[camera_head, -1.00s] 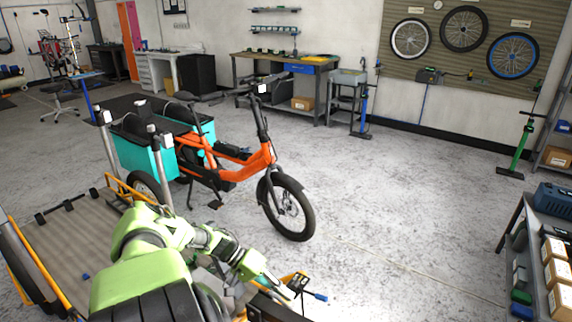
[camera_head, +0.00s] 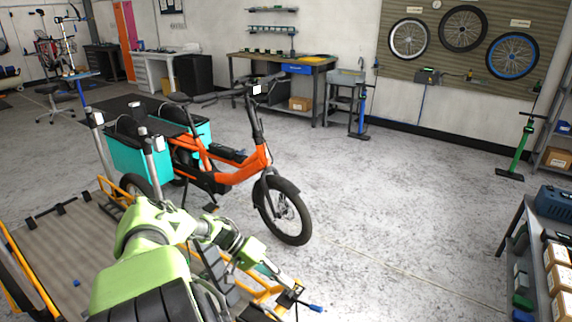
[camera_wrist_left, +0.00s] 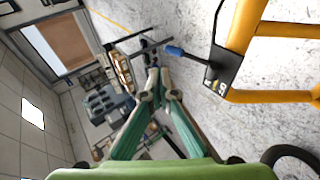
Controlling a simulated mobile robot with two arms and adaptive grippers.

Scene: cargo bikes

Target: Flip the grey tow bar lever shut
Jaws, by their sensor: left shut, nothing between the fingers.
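The tow bar lever (camera_wrist_left: 190,55) has a thin dark shaft and a blue end. In the left wrist view it sticks out from a black block (camera_wrist_left: 224,70) on a yellow-orange tow bar (camera_wrist_left: 245,35). Its blue end also shows in the head view (camera_head: 316,308), at the bottom. My left gripper (camera_wrist_left: 153,66) is shut and empty. In the wrist view its fingertips appear just left of the blue end; I cannot tell whether they touch. In the head view the gripper (camera_head: 294,287) is above and left of that end. My right gripper is not in view.
The orange cargo bike (camera_head: 240,178) with turquoise boxes (camera_head: 135,160) stands just beyond my left arm. A ribbed trailer deck (camera_head: 60,250) with yellow rails lies at left. A shelf with boxes (camera_head: 557,270) is at right. The floor between is clear.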

